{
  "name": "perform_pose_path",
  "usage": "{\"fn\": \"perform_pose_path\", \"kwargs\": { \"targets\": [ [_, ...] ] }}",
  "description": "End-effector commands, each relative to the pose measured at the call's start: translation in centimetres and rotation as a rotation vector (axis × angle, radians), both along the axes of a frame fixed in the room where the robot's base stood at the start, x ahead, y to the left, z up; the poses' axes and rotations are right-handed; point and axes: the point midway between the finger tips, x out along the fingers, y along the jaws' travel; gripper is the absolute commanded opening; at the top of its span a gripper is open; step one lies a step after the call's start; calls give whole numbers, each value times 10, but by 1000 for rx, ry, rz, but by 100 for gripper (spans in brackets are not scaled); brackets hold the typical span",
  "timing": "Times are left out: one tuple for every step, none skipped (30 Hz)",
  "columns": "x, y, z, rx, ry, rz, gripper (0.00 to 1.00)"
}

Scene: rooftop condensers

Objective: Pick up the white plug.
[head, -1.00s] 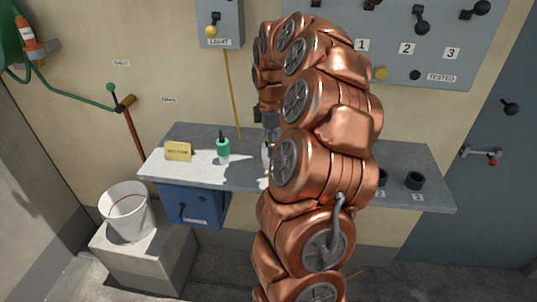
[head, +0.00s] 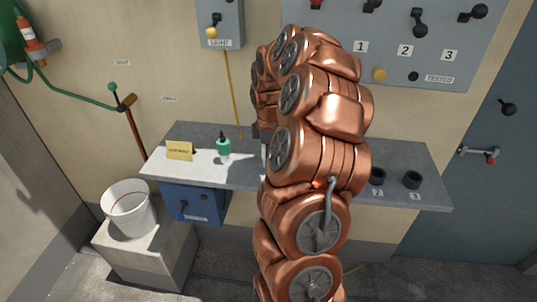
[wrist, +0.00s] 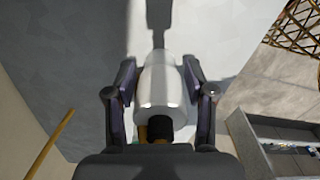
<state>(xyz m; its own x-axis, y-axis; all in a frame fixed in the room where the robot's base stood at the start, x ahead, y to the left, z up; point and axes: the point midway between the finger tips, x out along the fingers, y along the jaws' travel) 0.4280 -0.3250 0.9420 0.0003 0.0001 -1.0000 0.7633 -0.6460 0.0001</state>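The white plug (wrist: 160,85) shows in the wrist view as a pale cylinder with a dark end towards my palm. It lies between the two dark fingers of my gripper (wrist: 160,75), one close on each side. I cannot tell whether both fingers press on it. In the head view my copper arm hides most of my gripper, and only a narrow white sliver (head: 264,150) shows beside the arm, above the grey shelf (head: 240,176).
A blue box (head: 194,203) is below. A white bucket (head: 128,207) stands at the left. Switch panels (head: 395,45) are on the wall.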

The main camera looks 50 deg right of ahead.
Motion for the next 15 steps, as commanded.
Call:
{"fn": "perform_pose_path", "kwargs": {
  "targets": [
    [0, 0, 0, 0, 0, 0, 45],
    [0, 0, 0, 0, 0, 0, 42],
    [0, 0, 0, 0, 0, 0, 38],
    [0, 0, 0, 0, 0, 0, 35],
    [0, 0, 0, 0, 0, 0, 32],
    [0, 0, 0, 0, 0, 0, 28],
    [0, 0, 0, 0, 0, 0, 25],
    [0, 0, 0, 0, 0, 0, 21],
    [0, 0, 0, 0, 0, 0, 17],
    [0, 0, 0, 0, 0, 0, 14],
    [0, 0, 0, 0, 0, 0, 11],
    [0, 0, 0, 0, 0, 0, 7],
    [0, 0, 0, 0, 0, 0, 4],
    [0, 0, 0, 0, 0, 0, 1],
    [0, 0, 0, 0, 0, 0, 0]
  ]
}}
